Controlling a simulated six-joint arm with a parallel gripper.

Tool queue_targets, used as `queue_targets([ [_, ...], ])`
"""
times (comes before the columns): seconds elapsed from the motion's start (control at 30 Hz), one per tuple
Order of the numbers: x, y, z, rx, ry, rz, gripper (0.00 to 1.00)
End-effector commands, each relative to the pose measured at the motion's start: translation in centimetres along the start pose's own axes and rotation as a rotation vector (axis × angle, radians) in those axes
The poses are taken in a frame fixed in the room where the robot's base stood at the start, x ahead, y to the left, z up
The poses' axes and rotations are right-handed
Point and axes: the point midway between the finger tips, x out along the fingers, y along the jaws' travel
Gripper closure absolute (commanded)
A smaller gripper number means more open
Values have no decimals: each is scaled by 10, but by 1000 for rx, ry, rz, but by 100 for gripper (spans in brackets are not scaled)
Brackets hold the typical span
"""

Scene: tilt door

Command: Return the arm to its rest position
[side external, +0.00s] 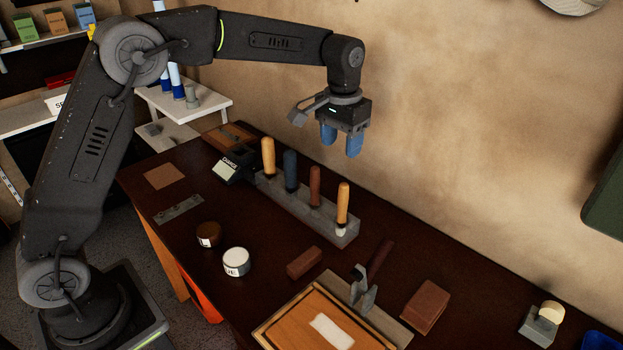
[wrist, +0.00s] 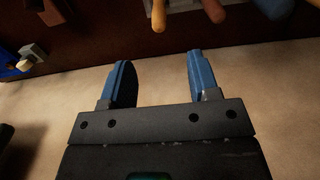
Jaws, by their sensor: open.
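My gripper (side external: 341,137) hangs from my arm, pointing down, high above the far side of the dark workbench, near the wall. Its two blue fingers are apart with nothing between them. In the wrist view my gripper (wrist: 158,75) also shows open and empty, with the bench edge and tool handles beyond it. A grey rack (side external: 320,222) with several upright handled tools stands on the bench, below and to the left of the gripper in the side view. The gripper is clear of the rack and touches nothing.
A wooden tilted board (side external: 290,309) with a white patch lies at the front of the bench (side external: 447,270). A brown block (side external: 425,306), a small brick (side external: 304,263), a white jar (side external: 236,262) and a brown jar (side external: 209,235) stand around. The beige wall (side external: 480,130) is close behind the gripper.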

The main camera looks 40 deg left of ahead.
Motion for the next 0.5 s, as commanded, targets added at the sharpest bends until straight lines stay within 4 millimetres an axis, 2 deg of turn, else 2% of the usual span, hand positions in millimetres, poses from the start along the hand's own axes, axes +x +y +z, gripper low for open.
queue_targets([
  [0.03,-16,-4,11,-1,24,2,44],
  [0.2,-59,-16,63,-2,109,7,44],
  [0.33,-81,-24,108,-1,176,9,44],
  [0.5,-94,-33,170,-2,264,9,44],
])
